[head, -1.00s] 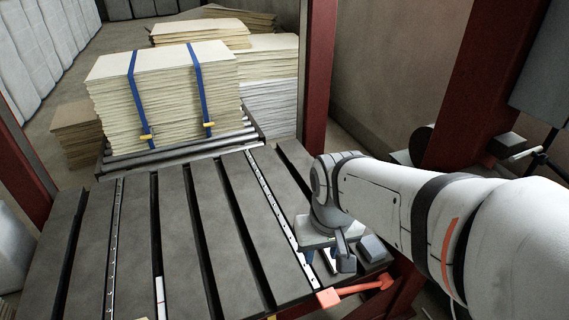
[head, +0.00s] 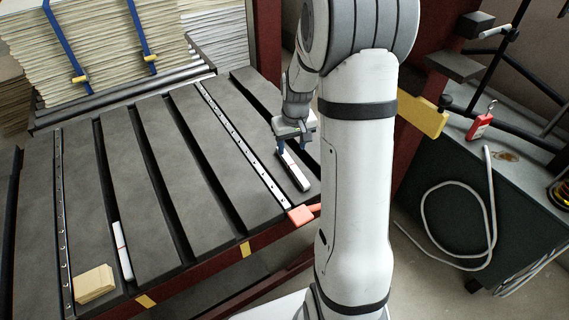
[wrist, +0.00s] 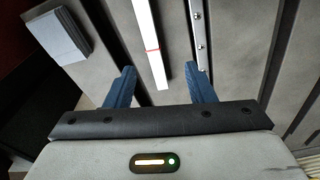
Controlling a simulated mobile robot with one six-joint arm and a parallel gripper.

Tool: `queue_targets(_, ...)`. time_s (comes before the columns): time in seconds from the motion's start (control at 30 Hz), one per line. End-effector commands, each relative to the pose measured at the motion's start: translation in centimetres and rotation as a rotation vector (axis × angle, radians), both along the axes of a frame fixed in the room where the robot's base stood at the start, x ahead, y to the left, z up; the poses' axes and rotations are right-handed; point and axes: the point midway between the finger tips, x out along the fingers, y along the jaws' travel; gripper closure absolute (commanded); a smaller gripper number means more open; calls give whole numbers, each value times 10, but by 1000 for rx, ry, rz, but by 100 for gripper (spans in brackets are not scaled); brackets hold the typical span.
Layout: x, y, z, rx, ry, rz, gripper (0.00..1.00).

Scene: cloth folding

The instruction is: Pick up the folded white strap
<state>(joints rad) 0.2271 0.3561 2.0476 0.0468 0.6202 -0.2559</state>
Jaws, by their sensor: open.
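A narrow folded white strap (head: 294,172) lies flat on a dark slat at the right end of the grey slatted table (head: 160,165). In the wrist view the strap (wrist: 147,40) has a thin red band across it. My gripper (head: 294,147) is open and empty just above the strap, at its far end. In the wrist view the strap's near end lies between the two blue fingers of my gripper (wrist: 160,72), closer to neither clearly touching.
A bolted metal rail (head: 240,140) runs left of the strap; it also shows in the wrist view (wrist: 198,40). A grey block (wrist: 60,36) lies on the strap's other side. Strapped sheet stacks (head: 100,40) stand behind.

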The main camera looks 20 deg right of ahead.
Motion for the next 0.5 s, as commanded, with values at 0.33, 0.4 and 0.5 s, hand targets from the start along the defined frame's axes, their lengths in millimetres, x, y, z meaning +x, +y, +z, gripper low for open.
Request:
queue_targets(0.33,18,-14,-53,0,2,0,51)
queue_targets(0.4,19,-14,-60,-1,1,1,51)
queue_targets(0.5,20,-13,-67,-1,1,1,51)
